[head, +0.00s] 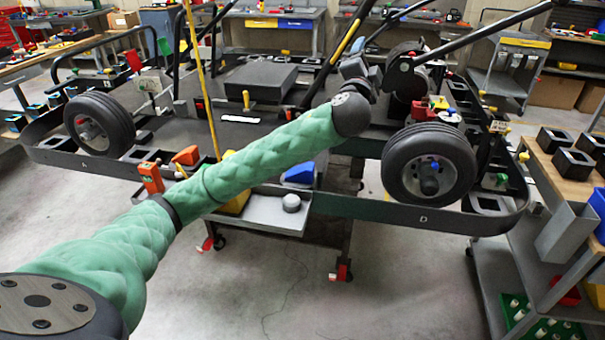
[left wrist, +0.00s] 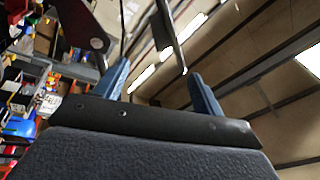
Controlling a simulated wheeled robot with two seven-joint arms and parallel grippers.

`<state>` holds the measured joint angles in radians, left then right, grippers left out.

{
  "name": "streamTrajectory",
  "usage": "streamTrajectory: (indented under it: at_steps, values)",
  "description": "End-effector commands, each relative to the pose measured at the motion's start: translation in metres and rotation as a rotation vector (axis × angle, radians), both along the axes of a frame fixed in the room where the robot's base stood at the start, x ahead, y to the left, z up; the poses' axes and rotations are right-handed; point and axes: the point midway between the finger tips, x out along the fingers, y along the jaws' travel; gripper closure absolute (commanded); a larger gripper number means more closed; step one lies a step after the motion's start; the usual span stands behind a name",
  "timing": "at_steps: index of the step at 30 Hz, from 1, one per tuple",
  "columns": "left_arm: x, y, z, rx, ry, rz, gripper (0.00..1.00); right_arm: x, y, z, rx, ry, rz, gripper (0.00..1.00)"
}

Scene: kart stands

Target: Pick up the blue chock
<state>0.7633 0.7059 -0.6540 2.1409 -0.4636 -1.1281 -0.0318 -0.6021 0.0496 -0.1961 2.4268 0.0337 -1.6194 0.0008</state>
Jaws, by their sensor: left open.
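The blue chock (head: 299,173) looks like a small blue wedge. It sits low at the middle of the kart, above the grey tray (head: 270,213) and just below my left forearm in the head view. Part of it is hidden by the arm and frame. My left gripper (head: 360,66) is up beyond the forearm's end, well above and behind the chock, near the kart's steering parts. In the left wrist view my left gripper (left wrist: 160,88) shows two blue fingers spread apart with no chock between them. My right gripper is in neither view.
A yellow wedge (head: 236,202) and an orange wedge (head: 187,155) are near the arm. The kart's right wheel (head: 430,165) and black frame rail (head: 400,213) stand close by. A trolley (head: 545,255) is at right. The floor in front is clear.

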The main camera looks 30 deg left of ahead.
Motion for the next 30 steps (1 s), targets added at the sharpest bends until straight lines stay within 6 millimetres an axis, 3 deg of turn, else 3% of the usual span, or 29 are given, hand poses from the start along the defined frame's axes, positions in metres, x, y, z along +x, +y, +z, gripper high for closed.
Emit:
streamTrajectory:
  at_steps: [1, 3, 6, 10, 13, 17, 20, 30]
  values:
    - [0.006, 0.003, 0.025, 0.082, -0.069, -0.006, 0.31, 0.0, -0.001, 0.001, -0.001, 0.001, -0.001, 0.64]
    - [0.012, 0.002, 0.054, 0.209, -0.162, -0.024, 0.31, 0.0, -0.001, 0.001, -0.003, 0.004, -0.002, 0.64]
    - [0.018, -0.004, 0.084, 0.41, -0.275, -0.055, 0.31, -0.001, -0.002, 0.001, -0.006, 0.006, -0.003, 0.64]
    - [0.025, -0.014, 0.101, 0.674, -0.382, -0.104, 0.31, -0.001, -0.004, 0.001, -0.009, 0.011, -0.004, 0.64]
    - [0.03, -0.022, 0.098, 0.881, -0.435, -0.151, 0.31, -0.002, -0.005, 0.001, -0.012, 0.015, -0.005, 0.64]
    - [0.039, -0.031, 0.074, 1.147, -0.467, -0.227, 0.31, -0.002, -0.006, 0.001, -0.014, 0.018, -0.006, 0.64]
    - [0.046, -0.034, 0.042, 1.347, -0.468, -0.302, 0.31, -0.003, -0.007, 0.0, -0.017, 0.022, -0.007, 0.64]
    - [0.058, -0.014, -0.11, 1.957, -0.36, -0.66, 0.31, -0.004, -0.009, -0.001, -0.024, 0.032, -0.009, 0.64]
